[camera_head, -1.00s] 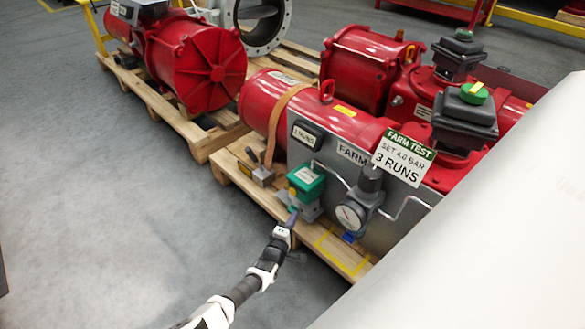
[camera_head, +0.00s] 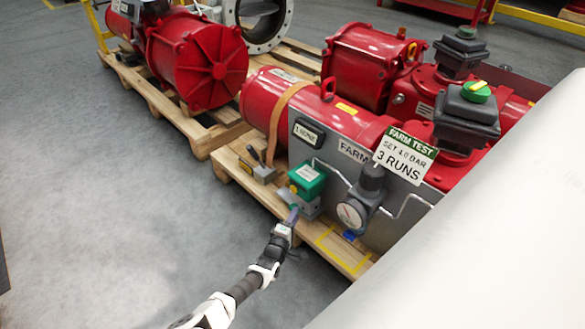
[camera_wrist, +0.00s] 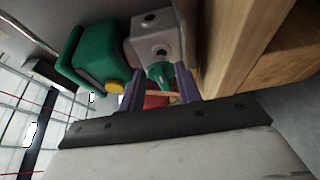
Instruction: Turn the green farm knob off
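The green knob (camera_wrist: 160,73) shows in the wrist view on the face of a grey valve block (camera_wrist: 153,36). My gripper (camera_wrist: 160,80) has its two purple fingers apart, one on each side of the knob. Whether either finger touches it is hard to tell. In the head view my gripper (camera_head: 292,214) reaches the front of the small grey block under a green box (camera_head: 307,179) on the FARM panel (camera_head: 349,150). There the fingers largely hide the knob.
A pressure gauge (camera_head: 351,214) and pipes sit right of the valve. A wooden pallet (camera_head: 336,251) lies beneath. A toggle lever block (camera_head: 258,171) stands to the left. Another green knob (camera_head: 477,91) tops an actuator behind. Grey floor in front is clear.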

